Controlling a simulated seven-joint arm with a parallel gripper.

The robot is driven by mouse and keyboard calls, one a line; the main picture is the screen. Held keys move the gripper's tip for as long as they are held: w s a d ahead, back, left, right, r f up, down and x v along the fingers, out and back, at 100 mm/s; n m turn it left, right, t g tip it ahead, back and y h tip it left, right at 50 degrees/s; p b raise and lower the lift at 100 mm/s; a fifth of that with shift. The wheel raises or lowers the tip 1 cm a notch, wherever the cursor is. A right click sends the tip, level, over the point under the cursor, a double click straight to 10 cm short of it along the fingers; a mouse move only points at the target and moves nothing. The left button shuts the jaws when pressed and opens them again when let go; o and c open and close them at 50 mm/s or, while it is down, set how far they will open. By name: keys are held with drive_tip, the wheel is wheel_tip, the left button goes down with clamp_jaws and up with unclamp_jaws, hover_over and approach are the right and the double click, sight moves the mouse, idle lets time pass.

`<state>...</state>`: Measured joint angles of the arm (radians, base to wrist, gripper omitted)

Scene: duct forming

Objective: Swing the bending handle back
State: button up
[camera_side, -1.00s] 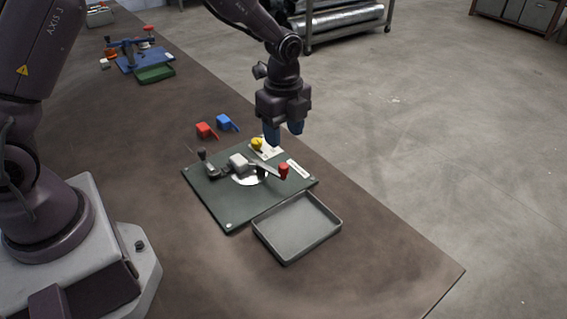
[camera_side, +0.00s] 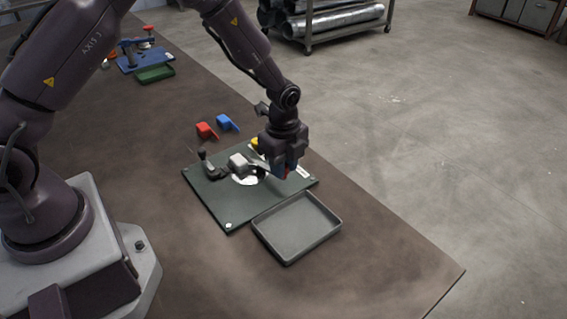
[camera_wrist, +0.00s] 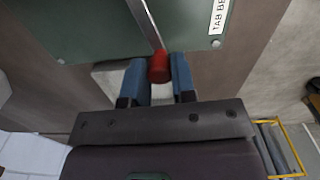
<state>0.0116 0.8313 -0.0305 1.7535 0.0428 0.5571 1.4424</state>
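The bending handle is a metal bar with a red knob (camera_wrist: 159,68) at its end. In the side view the knob is mostly hidden by my gripper. My gripper (camera_side: 282,174) is low over the right part of the green bending plate (camera_side: 228,206). In the wrist view my gripper (camera_wrist: 158,80) has its two blue fingers apart, one on each side of the red knob. They look open around it, with little room; I cannot tell whether they touch it. The grey bending block (camera_side: 239,162) sits mid-plate, beside a white dial (camera_side: 243,181).
A grey tray (camera_side: 257,230) stands at the plate's front edge. A red piece (camera_side: 206,130) and a blue piece (camera_side: 228,122) lie behind the plate. A yellow part (camera_side: 256,142) is partly hidden by my gripper. The table is clear to the front right.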

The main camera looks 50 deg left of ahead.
clamp_jaws()
drive_tip(key=shift+s, duration=0.15)
drive_tip(key=s+m, duration=0.1)
drive_tip(key=m, duration=0.1)
drive_tip(key=s+m, duration=0.1)
drive_tip(key=shift+s+d, duration=0.25)
drive_tip(key=shift+s, duration=0.1)
drive_tip(key=s+m, duration=0.2)
drive_tip(key=m, duration=0.1)
drive_tip(key=shift+s+a, duration=0.15)
drive_tip(key=s+m, duration=0.2)
drive_tip(key=shift+s+a+m, duration=0.15)
drive_tip(key=shift+a+m, duration=0.15)
drive_tip(key=shift+a, duration=0.05)
drive_tip(key=s+a+m, duration=0.1)
drive_tip(key=m, duration=0.1)
drive_tip(key=s+a+m, duration=0.1)
drive_tip(key=s+m, duration=0.1)
drive_tip(key=shift+a, duration=0.1)
drive_tip(key=shift+s+a+m, duration=0.3)
drive_tip(key=shift+a+m, duration=0.2)
drive_tip(key=shift+m, duration=0.3)
drive_tip(key=shift+s+a+m, duration=0.3)
drive_tip(key=shift+a+m, duration=0.15)
drive_tip(key=shift+m, duration=0.35)
